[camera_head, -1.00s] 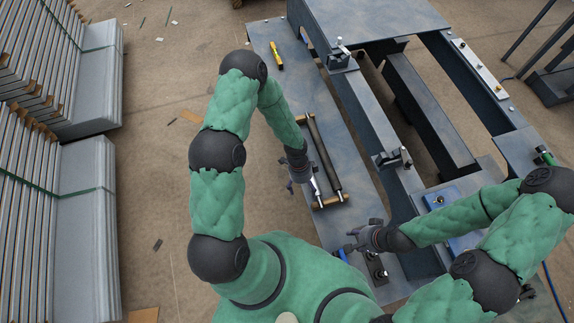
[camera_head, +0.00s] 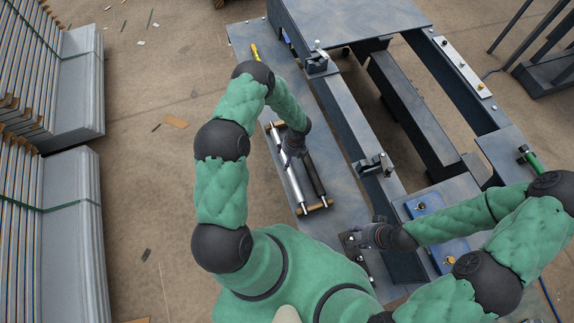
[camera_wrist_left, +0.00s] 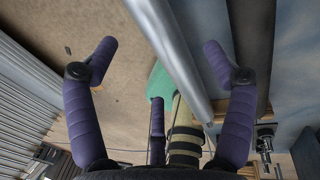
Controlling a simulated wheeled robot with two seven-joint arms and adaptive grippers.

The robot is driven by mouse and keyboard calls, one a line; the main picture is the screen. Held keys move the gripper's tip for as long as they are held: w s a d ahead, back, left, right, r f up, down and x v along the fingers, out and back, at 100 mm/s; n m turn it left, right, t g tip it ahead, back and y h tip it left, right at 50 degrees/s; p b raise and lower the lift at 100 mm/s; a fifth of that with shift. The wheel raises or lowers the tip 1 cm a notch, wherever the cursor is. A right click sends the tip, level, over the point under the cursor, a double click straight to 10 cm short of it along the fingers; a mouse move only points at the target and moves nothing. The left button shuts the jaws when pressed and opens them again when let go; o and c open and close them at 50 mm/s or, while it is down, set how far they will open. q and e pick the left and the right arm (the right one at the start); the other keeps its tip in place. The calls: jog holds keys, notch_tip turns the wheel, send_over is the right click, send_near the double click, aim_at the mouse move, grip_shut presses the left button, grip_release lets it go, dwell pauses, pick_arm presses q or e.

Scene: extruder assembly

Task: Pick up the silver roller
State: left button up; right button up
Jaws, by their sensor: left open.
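The silver roller (camera_head: 291,180) lies lengthwise on a low wooden-ended rack on the left bench, beside a dark roller (camera_head: 314,174). My left gripper (camera_head: 295,143) is over the far part of the rollers; the forearm and hand hide part of them. In the left wrist view, the gripper (camera_wrist_left: 160,62) is open, with purple fingers spread wide. The silver roller (camera_wrist_left: 172,48) runs between the fingers, nearer the right one. Whether anything touches it I cannot tell. My right gripper (camera_head: 372,236) is near the bench's front, its fingers unclear.
The rack's wooden end bar (camera_head: 314,209) supports the rollers' near ends. A yellow tool (camera_head: 254,53) lies at the bench's far end. A steel frame (camera_head: 345,112) with clamps stands to the right. A blue part (camera_head: 424,203) is right of my right gripper.

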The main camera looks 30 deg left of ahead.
pick_arm(q)
jog(key=f, duration=0.1)
jog(key=f+b, duration=0.1)
jog(key=f, duration=0.1)
jog(key=f+b, duration=0.1)
jog(key=f, duration=0.1)
jog(key=shift+s+a+f, duration=0.1)
jog(key=shift+s+a, duration=0.2)
jog(key=shift+s, duration=0.1)
jog(key=c, duration=1.6)
jog(key=shift+r, duration=0.2)
jog(key=shift+c, duration=0.2)
